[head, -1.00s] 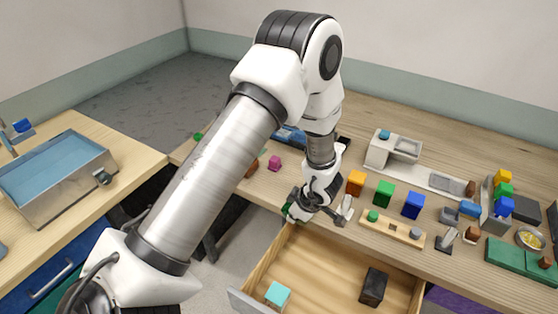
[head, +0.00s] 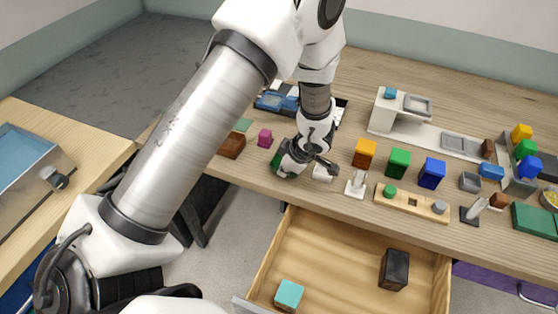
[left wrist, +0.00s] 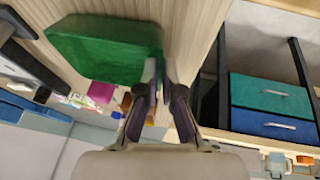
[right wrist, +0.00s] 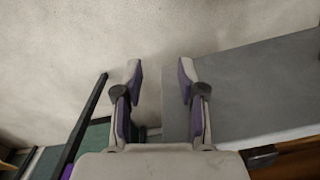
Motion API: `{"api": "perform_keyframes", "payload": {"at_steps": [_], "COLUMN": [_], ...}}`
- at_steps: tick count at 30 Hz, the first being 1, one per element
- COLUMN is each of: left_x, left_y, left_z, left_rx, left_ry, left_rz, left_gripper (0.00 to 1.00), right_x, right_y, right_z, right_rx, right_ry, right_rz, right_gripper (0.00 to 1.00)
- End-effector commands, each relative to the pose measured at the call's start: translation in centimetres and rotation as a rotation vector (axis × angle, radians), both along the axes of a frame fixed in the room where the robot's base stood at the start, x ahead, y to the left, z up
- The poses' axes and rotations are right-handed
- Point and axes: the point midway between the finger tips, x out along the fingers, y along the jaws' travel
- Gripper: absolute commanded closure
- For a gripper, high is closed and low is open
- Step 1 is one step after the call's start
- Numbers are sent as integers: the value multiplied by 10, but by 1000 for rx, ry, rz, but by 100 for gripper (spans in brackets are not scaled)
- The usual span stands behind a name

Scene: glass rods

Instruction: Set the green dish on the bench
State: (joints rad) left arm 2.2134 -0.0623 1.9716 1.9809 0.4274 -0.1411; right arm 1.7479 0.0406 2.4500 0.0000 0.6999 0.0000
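The green dish (left wrist: 105,45) fills the upper left of the left wrist view, seen tilted and close up. My left gripper (left wrist: 161,80) is nearly closed, with the dish's right edge between its fingertips. In the head view a small part of the dish (head: 277,161) shows beside my left gripper (head: 290,168), at the front edge of the wooden bench (head: 340,205). Most of the dish is hidden there, and I cannot tell whether it touches the bench. My right gripper (right wrist: 158,80) is open and empty, over grey floor.
An open drawer (head: 340,255) holding a teal cube (head: 289,295) and a black block (head: 395,269) juts out below. A magenta cube (head: 265,138), a brown block (head: 231,146), a white stand (head: 356,184) and an orange block (head: 364,153) stand near my left gripper.

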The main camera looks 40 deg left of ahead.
Motion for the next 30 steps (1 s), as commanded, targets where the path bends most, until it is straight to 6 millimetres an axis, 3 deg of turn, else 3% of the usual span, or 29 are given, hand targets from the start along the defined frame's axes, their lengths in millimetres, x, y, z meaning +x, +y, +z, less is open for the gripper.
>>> {"api": "perform_keyframes", "payload": {"at_steps": [9,12,23,26,30], "left_x": [0,0,0,0,-2], "left_y": [-1,0,0,-6,-20], "left_z": [-2,-2,2,17,50], "left_rx": [-1,-1,-1,1,2], "left_ry": [-1,-1,-2,-3,-5], "left_rz": [1,1,1,0,0], "left_gripper": [100,69,69,69,69], "right_x": [1,1,1,1,1], "right_y": [0,0,0,0,0], "right_z": [0,0,2,8,22], "right_rx": [0,0,0,0,0], "right_ry": [-2,-2,-2,-2,-2], "right_rz": [0,0,1,1,1], "right_gripper": [60,60,60,60,60]}}
